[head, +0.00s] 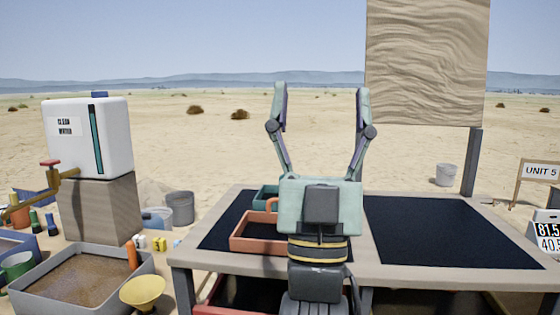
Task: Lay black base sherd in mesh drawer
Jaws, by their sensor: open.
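My gripper (320,94) is open and empty, its two fingers spread wide and pointing up above the table (455,281). I cannot make out a black base sherd; my gripper and arm hide part of the tabletop. I cannot identify a mesh drawer for sure. A red-rimmed, dark-bottomed box (208,308) shows low under the table's front edge, cut off by the picture's bottom.
An orange tray (262,245) and a teal tray (264,196) sit on the table's left dark panel, partly hidden by my gripper. The right dark panel (440,232) is bare. A grey basin (50,287), yellow bowl (143,289) and water tank (75,140) stand left.

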